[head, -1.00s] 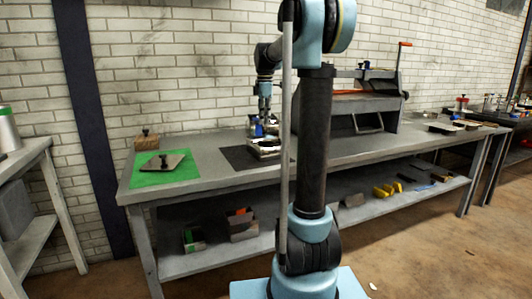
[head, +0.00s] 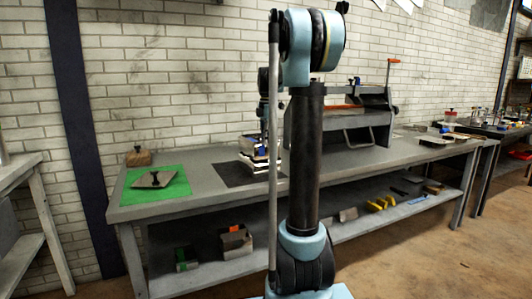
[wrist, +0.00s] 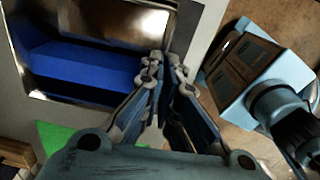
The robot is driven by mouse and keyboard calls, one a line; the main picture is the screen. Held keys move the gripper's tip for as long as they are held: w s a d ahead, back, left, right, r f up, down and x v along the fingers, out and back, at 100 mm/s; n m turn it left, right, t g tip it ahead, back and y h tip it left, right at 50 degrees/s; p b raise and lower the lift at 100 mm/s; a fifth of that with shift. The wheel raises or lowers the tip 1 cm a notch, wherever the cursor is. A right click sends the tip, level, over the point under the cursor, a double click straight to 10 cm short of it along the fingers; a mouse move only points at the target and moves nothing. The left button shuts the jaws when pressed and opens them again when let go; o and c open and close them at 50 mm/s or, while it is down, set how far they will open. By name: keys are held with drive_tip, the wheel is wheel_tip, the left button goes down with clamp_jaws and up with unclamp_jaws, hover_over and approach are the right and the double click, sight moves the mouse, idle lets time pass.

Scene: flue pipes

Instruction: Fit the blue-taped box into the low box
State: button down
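The blue-taped box (head: 250,142) shows in the head view over the dark mat, with blue at its upper part. In the wrist view its shiny metal inside with a broad blue band (wrist: 80,68) fills the upper left. My gripper (wrist: 165,62) has its fingertips close together at the box's right-hand wall and looks shut on that thin edge. Below the box in the head view is a pale, low metal shape, likely the low box (head: 259,166). I cannot tell whether the two touch. My arm and a grey pole partly hide both.
A green mat (head: 130,196) with a knobbed metal plate (head: 155,180) lies at the left of the bench. A wooden block (head: 138,158) stands behind it. A large grey bending machine (head: 350,120) stands right of the boxes. The bench front between the mats is clear.

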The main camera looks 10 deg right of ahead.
sight(267, 158)
drive_tip(key=shift+f, duration=2.75)
drive_tip(key=c, duration=1.8)
unclamp_jaws()
wheel_tip(267, 158, up, 13)
drive_tip(key=shift+s, duration=0.15)
drive_tip(key=s+a+f+m+t, duration=0.1)
drive_tip(key=s+f+m, duration=0.9)
drive_tip(key=s+f, duration=0.5)
drive_tip(key=s+a+f+m+t, duration=0.1)
drive_tip(key=s+f+m, duration=1)
drive_tip(key=s, duration=1.1)
wheel_tip(267, 158, down, 5)
drive_tip(key=shift+s+a+r, duration=0.1)
drive_tip(key=shift+s+a, duration=0.1)
drive_tip(key=shift+s, duration=0.05)
